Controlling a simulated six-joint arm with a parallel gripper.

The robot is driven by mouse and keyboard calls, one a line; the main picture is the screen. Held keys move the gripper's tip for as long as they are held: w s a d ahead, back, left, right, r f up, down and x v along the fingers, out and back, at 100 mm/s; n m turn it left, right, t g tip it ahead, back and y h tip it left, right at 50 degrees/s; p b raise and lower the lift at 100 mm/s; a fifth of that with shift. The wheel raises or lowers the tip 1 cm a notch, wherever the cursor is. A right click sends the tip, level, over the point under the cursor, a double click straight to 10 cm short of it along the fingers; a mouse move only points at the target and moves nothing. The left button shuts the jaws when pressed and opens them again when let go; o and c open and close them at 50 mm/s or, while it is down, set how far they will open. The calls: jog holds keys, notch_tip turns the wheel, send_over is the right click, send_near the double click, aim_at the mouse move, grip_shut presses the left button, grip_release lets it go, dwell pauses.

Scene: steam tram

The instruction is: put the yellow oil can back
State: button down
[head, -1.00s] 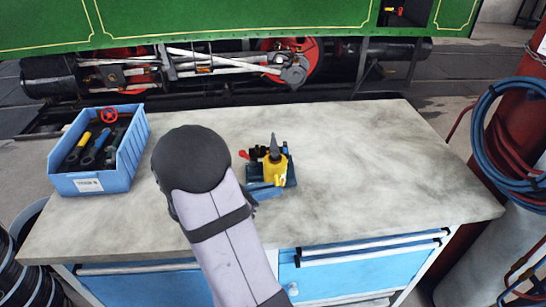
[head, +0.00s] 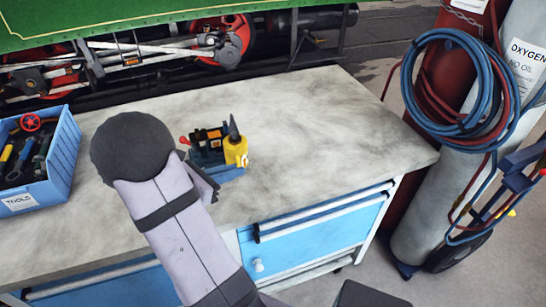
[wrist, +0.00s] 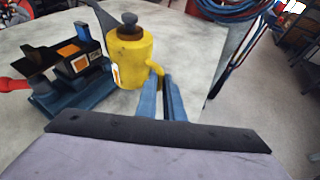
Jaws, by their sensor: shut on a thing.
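The yellow oil can (head: 235,152), with a dark grey spout, is at the middle of the workbench in the head view. In the wrist view the oil can (wrist: 130,57) shows upright, with a dark cap and a yellow handle at its right. My gripper (wrist: 165,93) is shut on that handle, with its blue-grey fingers either side of it. In the head view my arm partly hides my gripper (head: 214,184). The can is just right of a teal-blue holder (head: 206,160). I cannot tell whether its base touches the bench.
The holder carries a black device (head: 208,139) with a red-ended lever. A blue tool bin (head: 62,160) stands at the bench's left. The right part of the workbench (head: 340,130) is clear. Gas cylinders with coiled hoses (head: 455,85) stand beyond its right edge.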

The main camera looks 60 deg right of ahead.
jog(key=s+d+m+g+y+b, duration=0.2)
jog(key=s+d+m+g+b, duration=0.15)
jog(key=s+d, duration=0.5)
jog(key=shift+n+t+h, duration=0.3)
jog(key=shift+n+t, duration=0.05)
jog(key=d+r, duration=0.2)
jog(key=w+d+r, duration=0.1)
jog(key=d+r, duration=0.1)
jog(key=shift+w+r, duration=0.1)
jog(key=shift+w, duration=0.05)
jog(key=shift+f, duration=5.05)
jog(key=shift+f, duration=0.2)
jog(key=c, duration=1.9)
grip_release()
